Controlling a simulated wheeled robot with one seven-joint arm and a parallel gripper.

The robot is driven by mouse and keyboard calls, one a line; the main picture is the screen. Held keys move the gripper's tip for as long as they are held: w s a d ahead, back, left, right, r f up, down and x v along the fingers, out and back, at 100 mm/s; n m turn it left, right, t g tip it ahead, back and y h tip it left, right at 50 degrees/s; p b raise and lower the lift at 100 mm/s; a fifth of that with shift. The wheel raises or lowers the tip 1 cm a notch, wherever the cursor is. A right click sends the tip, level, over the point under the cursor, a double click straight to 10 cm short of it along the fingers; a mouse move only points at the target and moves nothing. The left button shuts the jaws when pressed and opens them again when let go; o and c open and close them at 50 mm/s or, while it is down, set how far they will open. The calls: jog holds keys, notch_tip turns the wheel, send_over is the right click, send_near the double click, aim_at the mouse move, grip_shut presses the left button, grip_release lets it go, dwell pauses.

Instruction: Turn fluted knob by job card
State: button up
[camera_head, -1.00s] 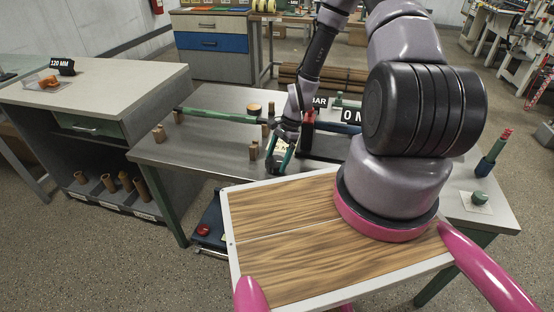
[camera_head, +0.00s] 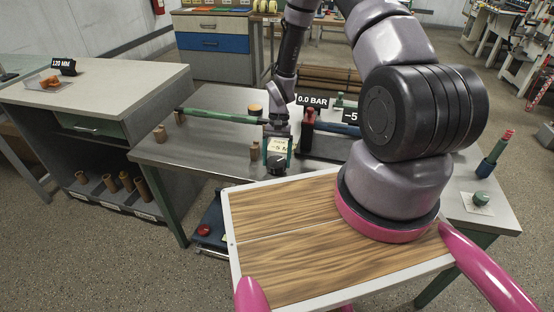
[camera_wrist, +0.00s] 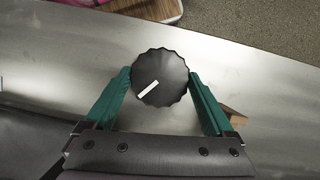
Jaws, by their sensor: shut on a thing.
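A black fluted knob (camera_wrist: 165,68) with a white pointer line sits between the two green fingers of my gripper (camera_wrist: 159,80) in the wrist view. The fingers touch its sides. The pointer line slants from lower left to upper right. In the head view my gripper (camera_head: 275,152) reaches down to the knob (camera_head: 277,164) near the front edge of the metal table. A black display (camera_head: 351,117) reads "-5", with the rest hidden by my arm. Another sign (camera_head: 312,101) reads "0.0 BAR".
The metal table (camera_head: 205,150) holds a green bar (camera_head: 222,116), several brown cylinders and a red-topped post (camera_head: 309,118). A grey bench (camera_head: 110,85) with a "120 MM" sign (camera_head: 63,66) stands left. Bare table lies left of my gripper.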

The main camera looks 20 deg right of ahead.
jog(key=shift+n+h, duration=0.3)
jog(key=shift+n, duration=0.3)
jog(key=o, duration=1.1)
jog(key=shift+w+r, duration=0.1)
jog(key=v, duration=1)
jog(key=shift+w+r, duration=0.15)
jog(key=shift+r, duration=0.1)
jog(key=shift+r, duration=0.1)
